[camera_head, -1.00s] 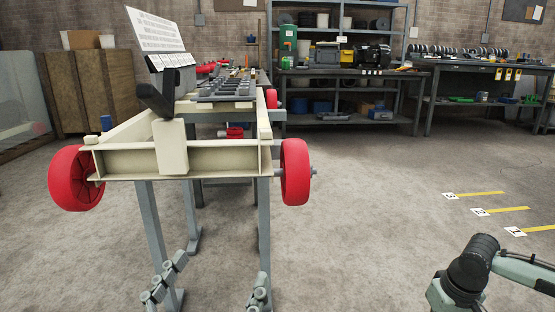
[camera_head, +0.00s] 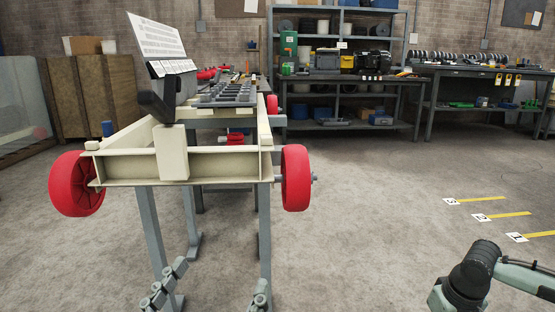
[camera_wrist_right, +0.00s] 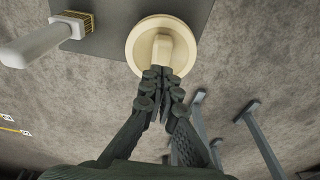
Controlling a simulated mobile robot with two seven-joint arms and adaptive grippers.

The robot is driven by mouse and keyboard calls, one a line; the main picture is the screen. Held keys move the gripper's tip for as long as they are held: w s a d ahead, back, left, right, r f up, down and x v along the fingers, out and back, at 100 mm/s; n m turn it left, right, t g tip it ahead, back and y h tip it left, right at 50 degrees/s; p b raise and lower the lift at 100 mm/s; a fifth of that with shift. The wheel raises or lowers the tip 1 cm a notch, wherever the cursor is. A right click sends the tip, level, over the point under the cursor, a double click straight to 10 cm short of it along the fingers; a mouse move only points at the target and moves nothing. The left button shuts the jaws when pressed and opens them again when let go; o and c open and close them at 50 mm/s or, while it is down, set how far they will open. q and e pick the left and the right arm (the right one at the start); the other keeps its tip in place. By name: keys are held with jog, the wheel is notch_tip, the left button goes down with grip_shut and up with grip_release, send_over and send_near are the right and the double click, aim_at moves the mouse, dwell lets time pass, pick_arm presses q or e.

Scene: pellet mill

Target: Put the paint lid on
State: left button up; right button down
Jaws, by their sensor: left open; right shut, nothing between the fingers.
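A round cream lid (camera_wrist_right: 136,30) with a block-shaped handle (camera_wrist_right: 161,48) shows at the top of the right wrist view, over the edge of a dark grey surface. My right gripper (camera_wrist_right: 161,76) is shut with nothing between its fingers. Its tips overlap the near end of the handle in the picture; I cannot tell whether they touch. In the head view my left gripper (camera_head: 221,274) is open and empty, its fingers at the bottom edge below the cream frame. My right gripper is out of the head view. No paint can is recognisable.
A brush (camera_wrist_right: 40,38) with a white handle lies left of the lid on the grey board (camera_wrist_right: 110,15). A cream frame (camera_head: 225,160) with red wheels (camera_head: 296,178) stands ahead on grey legs. Benches and shelves (camera_head: 340,80) line the back wall.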

dwell(0.4)
jog(key=shift+f, duration=1.05)
